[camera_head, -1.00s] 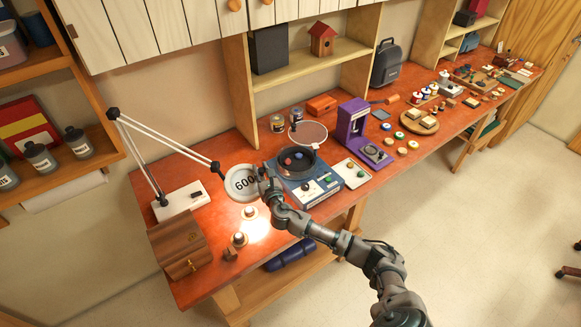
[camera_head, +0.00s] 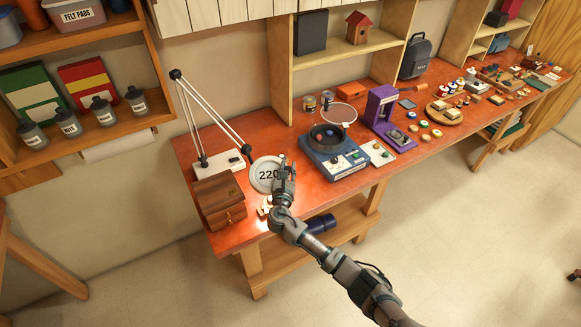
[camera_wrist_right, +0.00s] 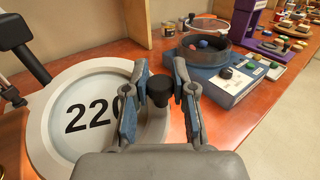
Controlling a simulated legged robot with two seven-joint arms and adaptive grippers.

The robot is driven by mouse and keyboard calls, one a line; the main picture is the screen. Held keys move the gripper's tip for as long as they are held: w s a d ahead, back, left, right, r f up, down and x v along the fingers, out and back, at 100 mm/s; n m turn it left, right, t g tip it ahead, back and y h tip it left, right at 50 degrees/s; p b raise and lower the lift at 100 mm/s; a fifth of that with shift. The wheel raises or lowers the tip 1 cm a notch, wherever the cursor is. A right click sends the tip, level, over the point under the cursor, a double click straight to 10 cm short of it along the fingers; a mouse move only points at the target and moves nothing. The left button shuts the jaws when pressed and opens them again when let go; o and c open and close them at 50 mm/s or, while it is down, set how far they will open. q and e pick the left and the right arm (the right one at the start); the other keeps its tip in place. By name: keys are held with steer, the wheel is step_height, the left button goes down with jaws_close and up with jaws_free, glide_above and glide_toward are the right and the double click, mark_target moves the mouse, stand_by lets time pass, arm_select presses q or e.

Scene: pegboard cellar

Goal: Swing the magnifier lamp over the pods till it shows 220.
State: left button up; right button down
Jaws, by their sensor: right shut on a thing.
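The magnifier lamp's round pale head (camera_head: 257,176) hangs over the front left of the red-brown bench, on a thin two-rod arm from a white base (camera_head: 222,163). Its lens reads 220, and the number also shows on the lens in the right wrist view (camera_wrist_right: 75,130). My right gripper (camera_head: 285,170) is shut on the black knob (camera_wrist_right: 160,88) at the rim of the lamp head. Small pale pieces (camera_head: 264,209), perhaps the pods, sit in bright light just below the lamp head, partly hidden by my arm. My left gripper is not in view.
A brown wooden box (camera_head: 215,200) stands left of the lamp head, close to it. A blue machine with a dark round bowl (camera_head: 335,160) stands to the right, with a purple device (camera_head: 381,108) beyond it. Floor in front is clear.

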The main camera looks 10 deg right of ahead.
steer(key=shift+a+r, duration=0.2)
steer(key=shift+w+d+f+y, duration=0.1)
steer(key=shift+w+d+y, duration=0.1)
steer(key=shift+y, duration=0.1)
steer(key=c, duration=0.9)
jaws_free()
steer(key=shift+d+f, duration=0.15)
steer(key=shift+d, duration=0.15)
steer(key=shift+c, duration=0.2)
steer(key=shift+a, duration=0.2)
steer(key=shift+s+a, duration=0.15)
steer(key=shift+s, duration=0.05)
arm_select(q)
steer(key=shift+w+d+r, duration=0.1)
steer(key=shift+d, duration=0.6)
arm_select(e)
steer(key=v, duration=1.1)
steer(key=shift+s, duration=0.2)
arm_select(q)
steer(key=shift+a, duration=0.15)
